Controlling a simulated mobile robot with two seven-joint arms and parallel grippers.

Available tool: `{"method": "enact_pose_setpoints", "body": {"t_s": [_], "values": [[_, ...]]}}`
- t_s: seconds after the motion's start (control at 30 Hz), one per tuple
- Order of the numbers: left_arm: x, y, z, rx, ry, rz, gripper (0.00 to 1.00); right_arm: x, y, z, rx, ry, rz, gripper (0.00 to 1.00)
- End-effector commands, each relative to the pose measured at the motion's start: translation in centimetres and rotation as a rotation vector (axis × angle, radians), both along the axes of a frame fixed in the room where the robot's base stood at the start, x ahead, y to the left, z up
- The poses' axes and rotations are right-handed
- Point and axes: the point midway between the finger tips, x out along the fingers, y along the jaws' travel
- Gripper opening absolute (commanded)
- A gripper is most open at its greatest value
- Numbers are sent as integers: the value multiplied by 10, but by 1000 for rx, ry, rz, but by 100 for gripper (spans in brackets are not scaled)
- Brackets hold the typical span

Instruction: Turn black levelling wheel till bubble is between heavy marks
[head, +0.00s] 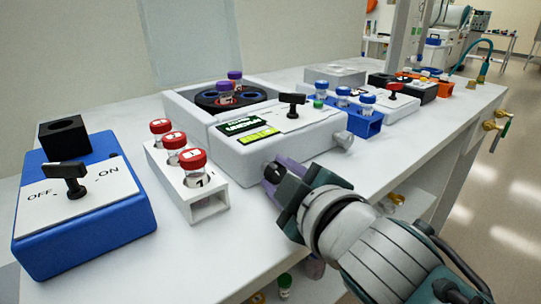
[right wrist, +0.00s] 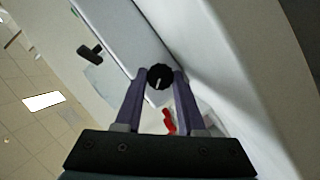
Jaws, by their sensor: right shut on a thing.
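A white machine (head: 290,140) stands mid-bench with a dark display and a yellow-green level window (head: 258,136) on its sloped front. The bubble and its heavy marks are too small to read. The black levelling wheel (right wrist: 160,77) shows in the right wrist view, a round ribbed knob with a white line on its face. My right gripper (head: 271,175) is at the machine's front face, its purple fingers shut on the wheel from both sides. My left gripper is not in view.
Left of the machine, a white rack (head: 209,209) holds red-capped tubes, and a blue box (head: 88,225) has an OFF/ON switch. A blue rack (head: 363,125) stands further right. The bench's front edge runs below my arm.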

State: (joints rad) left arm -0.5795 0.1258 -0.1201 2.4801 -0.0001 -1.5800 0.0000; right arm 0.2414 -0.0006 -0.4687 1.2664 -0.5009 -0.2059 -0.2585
Motion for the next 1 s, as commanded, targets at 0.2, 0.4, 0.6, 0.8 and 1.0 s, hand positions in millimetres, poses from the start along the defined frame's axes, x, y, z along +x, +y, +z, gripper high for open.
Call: {"method": "enact_pose_setpoints", "body": {"t_s": [0.2,0.4,0.6,0.8,1.0], "values": [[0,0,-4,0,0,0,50,0,0,-1,-26,-17,0,0],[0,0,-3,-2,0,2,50,0,0,0,-28,-19,0,0],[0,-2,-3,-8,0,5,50,0,0,0,-28,-19,0,44],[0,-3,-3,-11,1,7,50,0,0,0,-27,-17,0,67],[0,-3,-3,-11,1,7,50,-1,0,-1,-27,-16,0,69]]}}
